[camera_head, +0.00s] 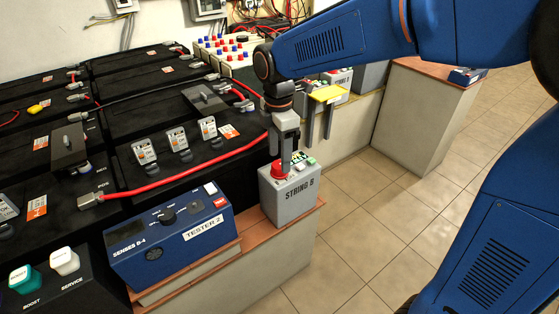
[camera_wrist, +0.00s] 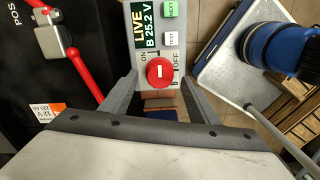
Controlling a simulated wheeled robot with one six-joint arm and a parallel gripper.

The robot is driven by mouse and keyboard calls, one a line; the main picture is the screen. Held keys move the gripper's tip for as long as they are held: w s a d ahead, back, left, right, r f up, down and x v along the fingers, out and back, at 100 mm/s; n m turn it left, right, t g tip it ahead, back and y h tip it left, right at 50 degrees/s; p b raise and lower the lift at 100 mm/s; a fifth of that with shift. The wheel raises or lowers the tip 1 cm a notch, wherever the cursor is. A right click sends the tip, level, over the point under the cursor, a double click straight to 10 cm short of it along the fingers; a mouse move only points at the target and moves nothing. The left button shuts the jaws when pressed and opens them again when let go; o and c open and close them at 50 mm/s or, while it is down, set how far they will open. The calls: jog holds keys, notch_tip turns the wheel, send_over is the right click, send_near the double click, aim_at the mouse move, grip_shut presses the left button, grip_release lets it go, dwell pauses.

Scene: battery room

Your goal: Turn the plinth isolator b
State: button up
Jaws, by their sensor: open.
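The isolator is a red rotary knob (camera_head: 277,169) on top of the grey STRING B box (camera_head: 290,198), which stands on the brick-topped plinth. In the wrist view the knob (camera_wrist: 160,72) is round with a short white mark, with ON and OFF printed beside it. The box's green display (camera_wrist: 146,27) reads LIVE, B 25.2 V. My gripper (camera_head: 283,150) points down over the knob. In the wrist view its two open fingers (camera_wrist: 160,79) are on either side of the knob, with gaps; I cannot tell how far down they reach.
Green NEXT (camera_wrist: 171,9) and white TEST (camera_wrist: 170,39) buttons are close to the knob. The blue TESTER 2 box (camera_head: 168,235) stands left of STRING B. Black batteries with a red cable (camera_head: 185,176) lie behind. Tiled floor (camera_head: 385,225) is open to the right.

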jog(key=shift+f, duration=1.2)
jog(key=shift+c, duration=0.2)
jog(key=c, duration=1)
